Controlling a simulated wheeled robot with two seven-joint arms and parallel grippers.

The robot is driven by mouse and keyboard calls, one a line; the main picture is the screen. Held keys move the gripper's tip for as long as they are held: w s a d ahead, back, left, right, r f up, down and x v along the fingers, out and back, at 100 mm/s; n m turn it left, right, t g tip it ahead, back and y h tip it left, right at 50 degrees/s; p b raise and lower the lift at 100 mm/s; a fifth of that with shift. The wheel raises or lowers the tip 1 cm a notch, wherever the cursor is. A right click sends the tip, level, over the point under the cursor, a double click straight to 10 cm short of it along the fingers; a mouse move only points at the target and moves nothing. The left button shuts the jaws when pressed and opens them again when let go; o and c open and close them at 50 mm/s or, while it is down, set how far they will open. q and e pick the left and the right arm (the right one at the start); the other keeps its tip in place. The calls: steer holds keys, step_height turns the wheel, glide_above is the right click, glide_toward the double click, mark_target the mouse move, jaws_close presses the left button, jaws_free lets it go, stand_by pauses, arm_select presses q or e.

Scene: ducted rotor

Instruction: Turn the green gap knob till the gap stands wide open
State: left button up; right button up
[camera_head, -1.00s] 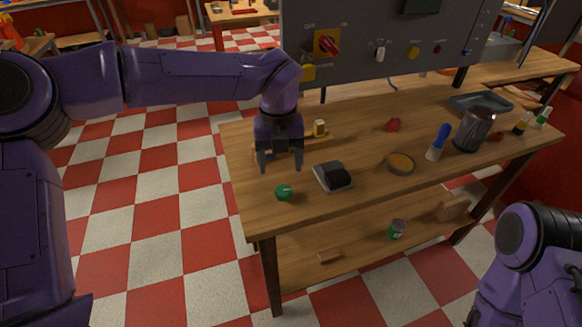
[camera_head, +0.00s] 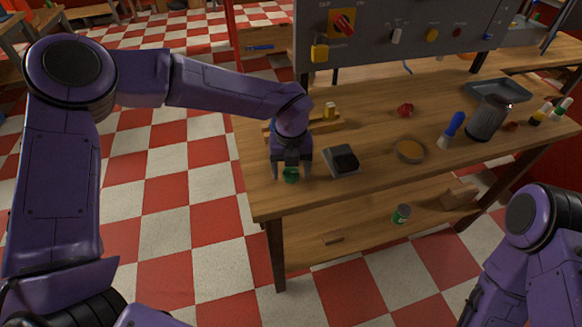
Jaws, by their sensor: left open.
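The green gap knob (camera_head: 291,175) sits on the wooden bench top near its left front corner. My left gripper (camera_head: 290,172) points down over the knob, with its open fingers on either side of it. I cannot tell whether the fingers touch the knob. The gripper partly hides the knob's top. The gap itself cannot be made out. My right arm shows at the lower right, but its gripper is outside the view.
A black and grey block (camera_head: 342,161) stands close to the right of the knob. A wooden piece with a yellow part (camera_head: 329,113) lies behind. A grey switch panel (camera_head: 375,40) rises at the back.

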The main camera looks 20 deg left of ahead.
arm_select(q)
steer(key=c, duration=1.1)
steer(key=shift+o, duration=0.2)
